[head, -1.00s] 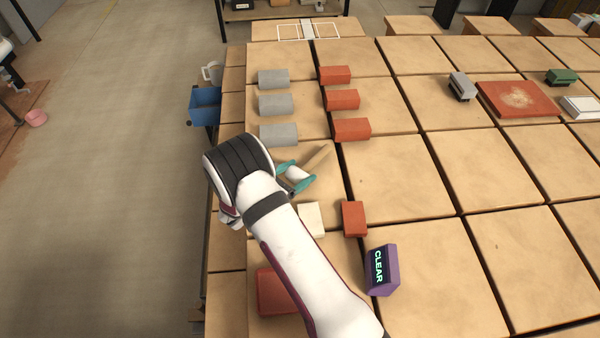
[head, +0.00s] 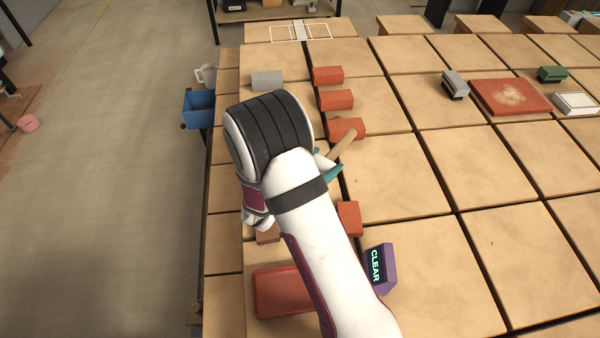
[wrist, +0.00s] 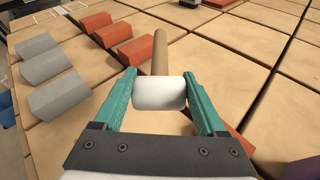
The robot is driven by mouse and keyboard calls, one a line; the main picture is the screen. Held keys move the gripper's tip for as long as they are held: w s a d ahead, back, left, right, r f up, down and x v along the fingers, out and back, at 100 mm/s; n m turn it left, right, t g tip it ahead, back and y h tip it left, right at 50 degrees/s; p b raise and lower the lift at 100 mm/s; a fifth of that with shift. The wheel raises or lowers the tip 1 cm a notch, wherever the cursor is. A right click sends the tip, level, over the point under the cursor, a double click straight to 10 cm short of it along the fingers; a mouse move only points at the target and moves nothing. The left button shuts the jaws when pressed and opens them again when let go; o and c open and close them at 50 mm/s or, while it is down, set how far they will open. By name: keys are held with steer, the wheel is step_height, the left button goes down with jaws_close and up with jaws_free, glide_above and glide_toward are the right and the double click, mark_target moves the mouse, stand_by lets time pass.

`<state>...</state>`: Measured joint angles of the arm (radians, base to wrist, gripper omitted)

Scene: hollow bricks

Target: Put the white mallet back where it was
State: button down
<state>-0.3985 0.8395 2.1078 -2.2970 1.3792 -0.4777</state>
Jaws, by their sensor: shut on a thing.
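The white mallet has a white head (wrist: 160,93) and a tan wooden handle (wrist: 160,52). In the wrist view my gripper (wrist: 163,90) has its teal fingers on both sides of the head, shut on it. The handle points away from me. In the head view the handle (head: 342,146) sticks out past my gripper (head: 331,169), close to the nearest red brick of the back row (head: 346,129). My arm hides most of the head there. I cannot tell whether the mallet touches the table.
Grey bricks (wrist: 58,96) stand in a row left of the red bricks (wrist: 140,50). A red tray (head: 280,293) and a purple CLEAR block (head: 378,268) lie near the front. A blue bin (head: 199,108) is beyond the left edge. The table's right side has much free room.

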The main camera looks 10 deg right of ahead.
steer(key=w+a+f, duration=0.1)
steer(key=a, duration=0.1)
steer(key=w+a+f, duration=0.1)
steer(key=a+f, duration=0.1)
steer(key=w+a+f, duration=0.1)
steer(key=a, duration=0.2)
steer(key=shift+w+f, duration=0.15)
steer(key=shift+f, duration=2.15)
steer(key=shift+f, duration=0.1)
